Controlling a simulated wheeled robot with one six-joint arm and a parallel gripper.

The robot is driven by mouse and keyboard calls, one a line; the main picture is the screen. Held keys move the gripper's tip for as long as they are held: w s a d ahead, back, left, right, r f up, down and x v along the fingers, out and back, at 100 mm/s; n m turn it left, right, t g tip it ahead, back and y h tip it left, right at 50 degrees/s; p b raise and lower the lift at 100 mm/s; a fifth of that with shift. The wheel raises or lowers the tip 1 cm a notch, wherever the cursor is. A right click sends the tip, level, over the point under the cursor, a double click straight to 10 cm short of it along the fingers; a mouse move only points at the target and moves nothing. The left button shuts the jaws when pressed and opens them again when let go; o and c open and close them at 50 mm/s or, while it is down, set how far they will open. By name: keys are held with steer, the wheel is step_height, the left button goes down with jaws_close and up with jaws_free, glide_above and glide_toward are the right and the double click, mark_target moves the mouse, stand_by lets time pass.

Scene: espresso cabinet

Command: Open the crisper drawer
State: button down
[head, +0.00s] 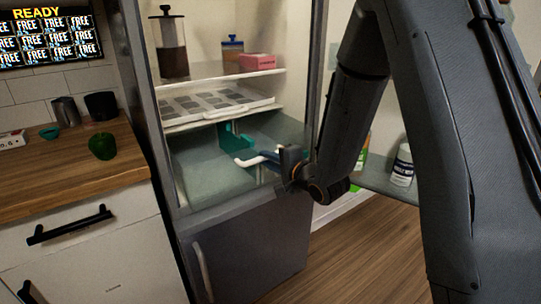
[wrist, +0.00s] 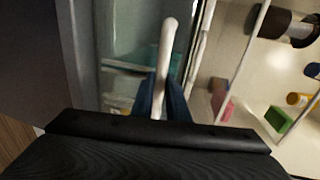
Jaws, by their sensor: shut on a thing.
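The crisper drawer (head: 205,178) is a clear, greenish bin low in the open fridge. Its white bar handle (head: 245,161) shows at its front in the head view. My gripper (head: 268,157) reaches in from the right, its dark blue fingers closed around the handle. In the wrist view the white handle (wrist: 166,50) runs between the two blue fingers (wrist: 160,98). The part of the handle inside the grip is partly hidden. I cannot tell how far the drawer stands out, if at all.
A French press (head: 172,50) and a pink box (head: 257,62) stand higher up. The open door, at right, holds a white bottle (head: 402,165). A wooden counter (head: 70,165) is at left; the floor is clear.

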steer(key=shift+d, duration=0.15)
steer(key=c, duration=1.8)
jaws_free()
steer(key=shift+o, duration=0.3)
steer(key=shift+s, duration=0.1)
steer(key=v, duration=0.7)
steer(key=shift+s+d, duration=0.2)
steer(key=shift+s, duration=0.1)
